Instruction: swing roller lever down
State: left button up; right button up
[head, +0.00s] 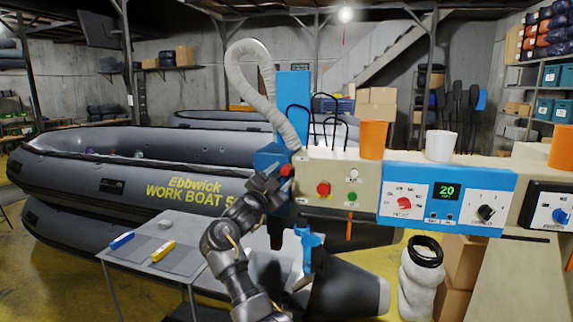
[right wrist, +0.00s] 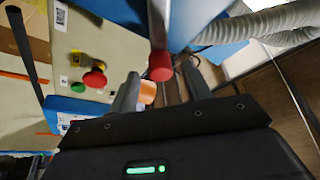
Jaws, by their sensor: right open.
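The roller lever's red knob (head: 287,170) shows at the left end of the machine, beside a blue housing (head: 268,158). In the right wrist view the red knob (right wrist: 160,67) is on the end of a grey bar. My right gripper (head: 272,180) is just left of and below the knob in the head view. In the right wrist view its two fingers (right wrist: 160,88) are apart with nothing clamped, and the knob appears just beyond the gap between them. I cannot tell whether a finger touches it. My left gripper is not in view.
The beige panel (head: 312,188) carries a red stop button (head: 323,188) and a green button (head: 351,197). A ribbed hose (head: 240,75) arches above. A grey table (head: 190,238) stands at lower left, before the grey boat (head: 110,185). An orange cup (head: 372,139) sits on top.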

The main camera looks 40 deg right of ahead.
aim_at(284, 173)
jog(key=shift+p+x, duration=0.55)
jog(key=shift+x, duration=1.3)
jog(key=shift+f, duration=0.1)
grip_shut()
